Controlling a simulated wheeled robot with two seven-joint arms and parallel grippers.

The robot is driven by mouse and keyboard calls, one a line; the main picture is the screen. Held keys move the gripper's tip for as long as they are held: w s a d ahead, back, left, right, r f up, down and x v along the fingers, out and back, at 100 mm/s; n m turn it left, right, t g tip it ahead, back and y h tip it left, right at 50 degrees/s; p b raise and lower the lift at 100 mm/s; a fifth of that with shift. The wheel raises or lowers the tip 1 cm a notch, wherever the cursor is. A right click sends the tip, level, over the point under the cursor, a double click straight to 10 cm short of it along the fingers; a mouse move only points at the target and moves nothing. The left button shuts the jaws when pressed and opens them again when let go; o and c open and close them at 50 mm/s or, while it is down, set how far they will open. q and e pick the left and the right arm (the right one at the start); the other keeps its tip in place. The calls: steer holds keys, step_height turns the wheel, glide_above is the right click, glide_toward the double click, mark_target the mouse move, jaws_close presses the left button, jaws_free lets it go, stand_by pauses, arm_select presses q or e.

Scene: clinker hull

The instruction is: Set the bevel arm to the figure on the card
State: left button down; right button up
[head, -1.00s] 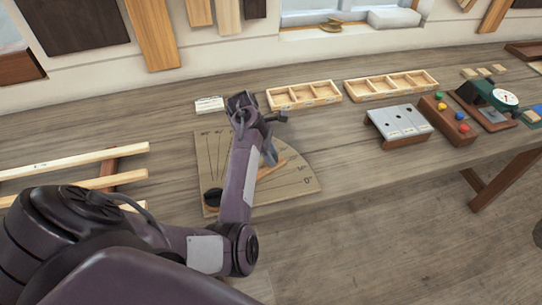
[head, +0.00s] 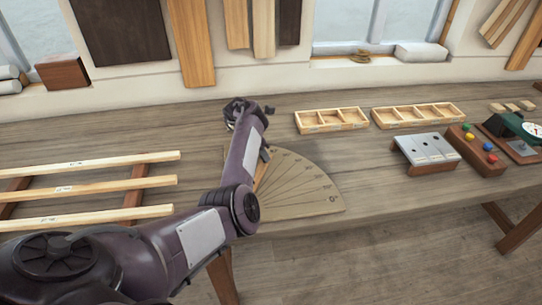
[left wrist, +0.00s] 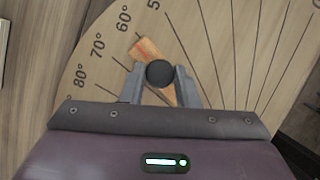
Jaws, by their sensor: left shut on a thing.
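The fan-shaped angle board (head: 305,190) lies on the bench, with ruled lines and degree figures; its left part is behind my left arm. My left gripper (left wrist: 160,72) is shut on the round black knob (left wrist: 160,74) of the bevel arm. The bevel arm (left wrist: 146,49) is an orange wooden strip, and its tip lies near the 60° line in the left wrist view; the fingers cover part of it. In the head view, my left gripper (head: 265,154) is mostly hidden by its own arm. The card's figure cannot be read in these frames. My right gripper is out of view.
Two divided wooden trays (head: 332,126) (head: 418,121) stand behind the board. A grey sloped stand (head: 425,158) and a block with coloured knobs (head: 473,150) are to the right. Wooden strips (head: 90,190) lie at the left. Bench between board and stand is clear.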

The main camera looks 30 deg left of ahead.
arm_select(q)
steer(key=shift+s+a+n, duration=0.15)
steer(key=shift+a+n, duration=0.15)
steer(key=shift+a, duration=0.25)
steer(key=shift+s+a+n, duration=0.15)
steer(key=shift+a+n, duration=0.15)
steer(key=shift+a, duration=0.2)
steer(key=shift+s+a, duration=0.1)
steer(key=shift+a, duration=0.15)
steer(key=shift+y, duration=0.3)
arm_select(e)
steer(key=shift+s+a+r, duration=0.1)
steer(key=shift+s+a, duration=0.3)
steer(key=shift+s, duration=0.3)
arm_select(q)
steer(key=c, duration=1.1)
jaws_free()
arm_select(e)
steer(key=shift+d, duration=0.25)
arm_select(q)
steer(key=v, duration=0.7)
steer(key=shift+s+r+p, duration=0.25)
steer(key=shift+r+p, duration=0.05)
steer(key=shift+p, duration=0.15)
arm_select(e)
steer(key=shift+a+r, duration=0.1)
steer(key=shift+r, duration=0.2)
